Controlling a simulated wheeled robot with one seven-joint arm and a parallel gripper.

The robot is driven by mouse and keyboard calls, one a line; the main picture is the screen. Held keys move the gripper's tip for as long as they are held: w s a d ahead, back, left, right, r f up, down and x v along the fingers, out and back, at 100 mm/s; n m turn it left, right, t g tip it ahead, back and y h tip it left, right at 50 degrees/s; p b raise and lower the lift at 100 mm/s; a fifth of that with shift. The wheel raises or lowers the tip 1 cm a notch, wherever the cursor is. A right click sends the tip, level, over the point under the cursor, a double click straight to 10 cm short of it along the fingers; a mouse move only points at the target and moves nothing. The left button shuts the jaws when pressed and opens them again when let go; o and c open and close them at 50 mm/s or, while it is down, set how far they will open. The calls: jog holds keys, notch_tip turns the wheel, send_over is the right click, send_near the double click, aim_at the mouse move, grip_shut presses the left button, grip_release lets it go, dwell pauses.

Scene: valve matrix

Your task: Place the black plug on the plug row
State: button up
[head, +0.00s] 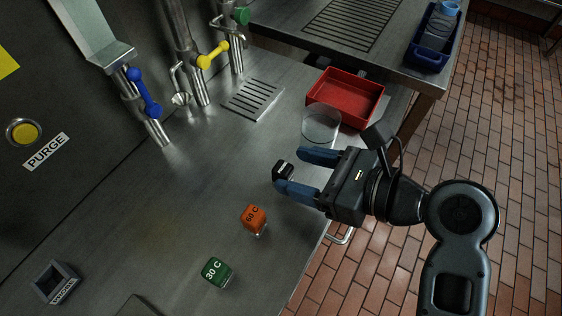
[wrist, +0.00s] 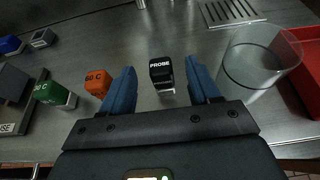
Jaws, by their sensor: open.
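The black plug (head: 283,170), a small block marked PROBE in the wrist view (wrist: 161,70), stands on the steel counter with a metal part below its black head. My gripper (head: 289,171) is open, with its two blue fingers on either side of the plug. In the wrist view the plug shows between and slightly beyond the fingers (wrist: 160,82), with a gap on both sides. An orange plug marked 60 C (head: 254,219) and a green plug marked 30 C (head: 216,271) stand in line with it toward the lower left.
A clear round container (head: 321,125) and a red tray (head: 346,96) are just beyond my gripper. Taps with blue (head: 144,93) and yellow (head: 212,56) handles stand at the back. A dark grey holder (head: 55,283) is at lower left.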

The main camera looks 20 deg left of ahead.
jog(key=v, duration=0.6)
jog(key=shift+d, duration=0.25)
jog(key=shift+s, duration=0.1)
jog(key=s+d+f+n+t+h, duration=0.35)
jog(key=s+d+f+t, duration=0.2)
jog(key=d, duration=0.25)
jog(key=s+d+f+n+t+h, duration=0.2)
jog(key=s+d+f+t+h, duration=0.3)
jog(key=d, duration=0.3)
jog(key=s+d+r+n+t+h, duration=0.1)
jog(key=s+d+r+n+h, duration=0.1)
jog(key=s+n, duration=0.5)
jog(key=s+d+r+n+t+h, duration=0.1)
jog(key=s+d+r+n+h, duration=0.2)
jog(key=s+r+n, duration=0.4)
jog(key=shift+d+t, duration=0.35)
jog(key=shift+d, duration=0.45)
jog(key=shift+s+f, duration=0.1)
